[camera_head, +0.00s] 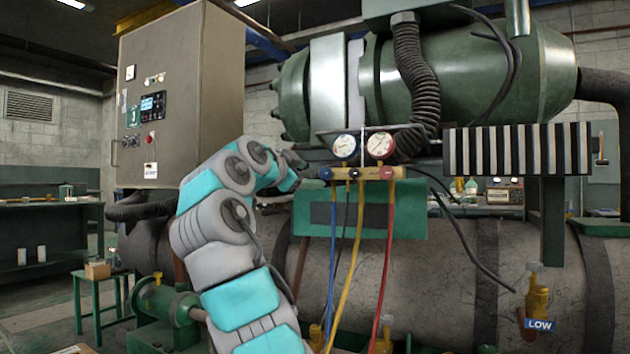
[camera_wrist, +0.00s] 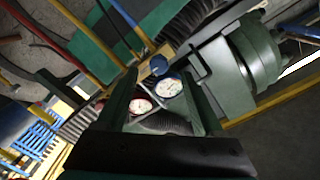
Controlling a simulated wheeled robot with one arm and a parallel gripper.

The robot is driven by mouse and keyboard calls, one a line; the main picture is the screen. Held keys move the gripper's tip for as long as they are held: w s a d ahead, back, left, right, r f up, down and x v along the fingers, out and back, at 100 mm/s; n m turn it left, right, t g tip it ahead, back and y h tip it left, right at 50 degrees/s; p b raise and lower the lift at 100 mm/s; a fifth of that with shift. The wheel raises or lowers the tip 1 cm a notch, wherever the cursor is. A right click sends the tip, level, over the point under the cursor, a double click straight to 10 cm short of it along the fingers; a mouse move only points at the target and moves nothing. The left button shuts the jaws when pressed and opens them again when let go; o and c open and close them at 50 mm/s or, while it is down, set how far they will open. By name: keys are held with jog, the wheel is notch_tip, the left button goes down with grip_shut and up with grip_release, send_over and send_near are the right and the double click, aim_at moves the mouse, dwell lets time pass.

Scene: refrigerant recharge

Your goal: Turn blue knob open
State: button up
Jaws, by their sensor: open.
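The blue knob (camera_head: 326,173) sits at the left end of the brass manifold (camera_head: 362,173), below the blue-rimmed gauge (camera_head: 345,147). In the wrist view the blue knob (camera_wrist: 159,66) shows just beyond and between my fingertips. My gripper (camera_head: 298,161) is just left of the knob in the head view, small and partly hidden by my wrist. In the wrist view my gripper (camera_wrist: 158,76) is open, with nothing held. A gap to the knob seems to remain, but contact is hard to judge.
The red-rimmed gauge (camera_head: 381,146) is right of the blue-rimmed one. Blue, yellow and red hoses (camera_head: 389,260) hang below the manifold. A black corrugated hose (camera_head: 415,70) runs behind the gauges. A grey cabinet (camera_head: 185,95) stands left, and a green table (camera_head: 100,290) is lower left.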

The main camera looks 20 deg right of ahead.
aim_at(324, 174)
jog(key=shift+m, duration=0.7)
jog(key=x, duration=0.4)
jog(key=p+x, duration=0.1)
jog(key=x, duration=0.1)
jog(key=shift+s+d+r, duration=0.3)
jog(key=shift+w+d+f, duration=0.1)
jog(key=shift+w+d, duration=0.3)
jog(key=shift+c, duration=0.4)
grip_shut()
